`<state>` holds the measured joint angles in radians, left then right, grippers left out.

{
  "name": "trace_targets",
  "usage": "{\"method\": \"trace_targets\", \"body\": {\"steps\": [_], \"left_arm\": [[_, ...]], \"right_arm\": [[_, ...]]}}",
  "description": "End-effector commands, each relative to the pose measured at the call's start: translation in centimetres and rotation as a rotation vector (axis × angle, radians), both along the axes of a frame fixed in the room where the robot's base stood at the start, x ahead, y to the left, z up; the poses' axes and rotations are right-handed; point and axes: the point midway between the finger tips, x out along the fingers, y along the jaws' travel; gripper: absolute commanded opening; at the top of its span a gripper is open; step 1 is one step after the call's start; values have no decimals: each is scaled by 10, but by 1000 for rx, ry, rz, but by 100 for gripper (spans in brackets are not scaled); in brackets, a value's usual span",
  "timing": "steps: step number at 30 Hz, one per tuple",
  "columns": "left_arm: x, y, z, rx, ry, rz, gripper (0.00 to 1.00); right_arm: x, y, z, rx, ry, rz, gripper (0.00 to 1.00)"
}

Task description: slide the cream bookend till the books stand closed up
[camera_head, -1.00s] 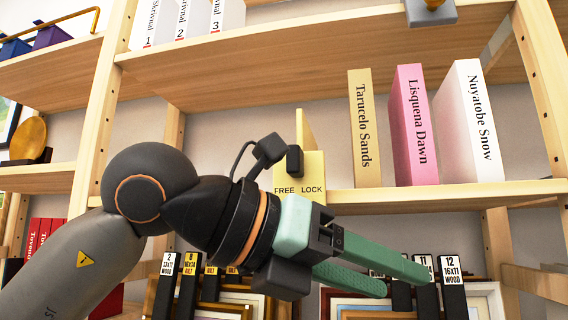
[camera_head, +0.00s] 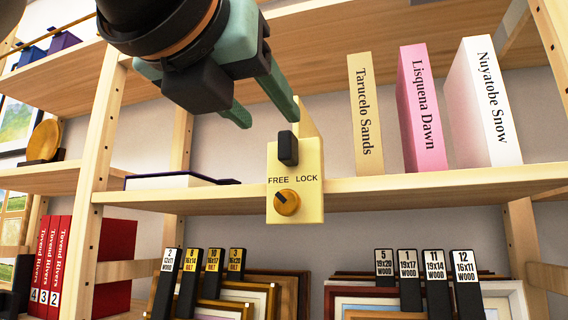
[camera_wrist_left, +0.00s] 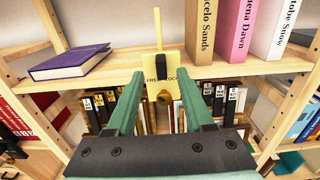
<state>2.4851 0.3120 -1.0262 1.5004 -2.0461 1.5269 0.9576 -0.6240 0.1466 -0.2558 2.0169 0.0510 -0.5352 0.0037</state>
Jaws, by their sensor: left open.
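The cream bookend (camera_head: 311,170) stands on the middle shelf, with a black grip (camera_head: 288,148) and a yellow dial (camera_head: 287,202) on its front. The dial's dark mark points toward FREE. To its right, apart from it, stand Tarucelo Sands (camera_head: 365,115), Lisquena Dawn (camera_head: 421,110) and Nuyatobe Snow (camera_head: 484,105), with gaps between them. My left gripper (camera_head: 268,118) is open and empty, its fingers pointing down just above and in front of the grip. In the left wrist view the bookend (camera_wrist_left: 171,63) shows beyond the open fingers (camera_wrist_left: 158,80).
A purple book (camera_wrist_left: 70,62) lies flat on the shelf (camera_head: 420,188) left of the bookend. Below stand labelled frames (camera_head: 430,285) and red books (camera_head: 52,265). An upright post (camera_head: 100,150) is at left. The upper shelf (camera_head: 370,45) is close above my gripper.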

Motion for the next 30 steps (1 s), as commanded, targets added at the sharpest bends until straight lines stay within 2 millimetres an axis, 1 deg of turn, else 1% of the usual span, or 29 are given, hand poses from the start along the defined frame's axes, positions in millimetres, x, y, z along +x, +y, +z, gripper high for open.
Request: {"method": "trace_targets", "body": {"steps": [1, 3, 9, 15, 23, 30], "left_arm": [[11, -4, 1, 1, 6, 0, 52], [25, -8, 1, 1, 4, 0, 52], [54, -18, 1, 1, 3, -2, 52], [66, -22, 0, 1, 1, -2, 52], [67, -22, 0, 1, 1, -2, 52], [66, -22, 0, 1, 1, -3, 27]], "right_arm": [[-1, 0, 4, 0, 1, -1, 82], [-2, 0, 5, 2, 1, -2, 82], [-5, -3, 7, 0, 8, -13, 82], [-10, -6, 2, -4, 20, -20, 82], [-9, -8, 2, -6, 15, -23, 82], [-7, -8, 4, -6, 11, -23, 82]]}}
